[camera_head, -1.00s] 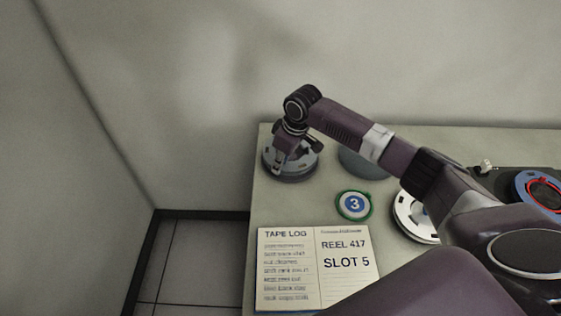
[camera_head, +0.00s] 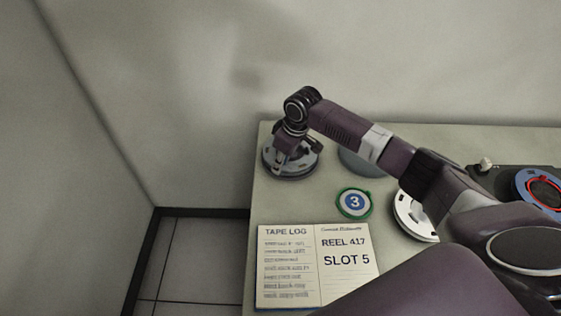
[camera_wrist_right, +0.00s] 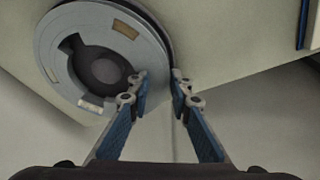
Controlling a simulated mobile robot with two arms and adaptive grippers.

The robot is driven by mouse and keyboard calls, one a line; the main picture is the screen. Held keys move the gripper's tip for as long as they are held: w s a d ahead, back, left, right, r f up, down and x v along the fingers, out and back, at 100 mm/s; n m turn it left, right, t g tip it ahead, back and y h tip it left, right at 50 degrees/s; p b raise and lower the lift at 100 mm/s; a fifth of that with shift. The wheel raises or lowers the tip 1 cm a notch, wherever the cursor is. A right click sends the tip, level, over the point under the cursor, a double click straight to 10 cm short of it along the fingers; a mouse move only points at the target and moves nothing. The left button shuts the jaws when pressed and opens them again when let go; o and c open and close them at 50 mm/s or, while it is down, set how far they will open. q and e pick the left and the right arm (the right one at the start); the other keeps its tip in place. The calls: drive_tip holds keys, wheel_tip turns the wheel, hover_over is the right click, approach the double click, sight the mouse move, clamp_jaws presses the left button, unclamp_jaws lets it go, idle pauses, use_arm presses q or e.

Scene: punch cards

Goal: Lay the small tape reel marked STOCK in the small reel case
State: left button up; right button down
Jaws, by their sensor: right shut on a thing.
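A grey round reel (camera_head: 290,163) is at the table's far left corner. It fills the upper left of the right wrist view (camera_wrist_right: 62,52), with a dark hub, slots and small pale labels. I cannot read STOCK on it. My right gripper (camera_head: 283,160) points down at it. In the right wrist view the gripper (camera_wrist_right: 160,80) is shut on the reel's rim, one finger on each side. I cannot tell whether the reel touches the table or a case below it. A grey-blue round container (camera_head: 350,163) is partly hidden behind my right arm; I cannot tell whether it is the small reel case.
A green-rimmed disc marked 3 (camera_head: 354,203) lies mid-table. An open tape log (camera_head: 290,268) lies in front. A white reel (camera_head: 410,218) is partly behind my right arm. A dark machine with a blue and red reel (camera_head: 540,188) stands at right. Walls lie behind and left.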

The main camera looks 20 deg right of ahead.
drive_tip(key=shift+p, duration=0.45)
idle(0.6)
drive_tip(key=shift+f, duration=0.55)
drive_tip(key=c, duration=1.7)
unclamp_jaws()
drive_tip(key=c, duration=0.3)
drive_tip(key=shift+c, duration=0.2)
drive_tip(key=shift+r, duration=0.1)
drive_tip(key=p+v, duration=0.3)
drive_tip(key=w+p+v, duration=0.1)
drive_tip(key=p+v, duration=0.1)
drive_tip(key=p, duration=0.1)
drive_tip(key=a+p+v, duration=0.1)
drive_tip(key=p+v, duration=0.2)
drive_tip(key=shift+w+r, duration=0.35)
drive_tip(key=shift+r, duration=0.2)
drive_tip(key=shift+f, duration=0.1)
